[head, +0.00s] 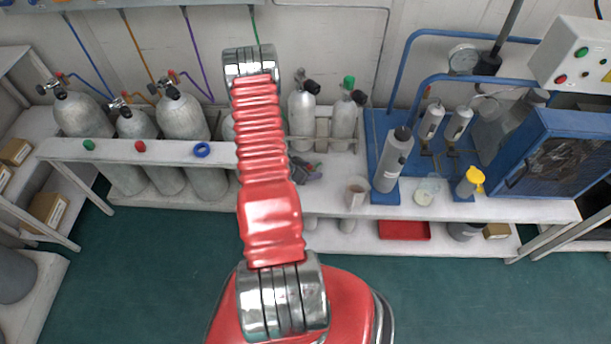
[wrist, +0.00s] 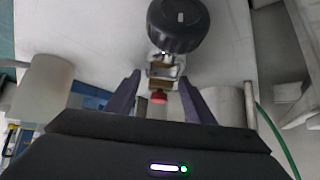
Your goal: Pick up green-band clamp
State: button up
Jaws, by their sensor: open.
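In the wrist view, my gripper (wrist: 158,97) has two dark fingers spread apart. A metal clamp-like fitting (wrist: 163,72) with a big round black knob (wrist: 179,24) and a small red end (wrist: 158,97) shows between and beyond the fingers, and I cannot tell whether they touch it. No green band shows on it, so I cannot tell whether it is the green-band clamp. A green hose (wrist: 276,140) runs down at the right. In the head view, my red arm covers the middle of the rack; I cannot make out the clamp or my gripper clearly there.
At right are a blue panel (head: 375,125), a grey canister (head: 393,162) and a yellow-topped jar (head: 469,182). The green floor (head: 150,285) is clear.

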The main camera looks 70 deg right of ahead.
grip_shut()
dwell(0.7)
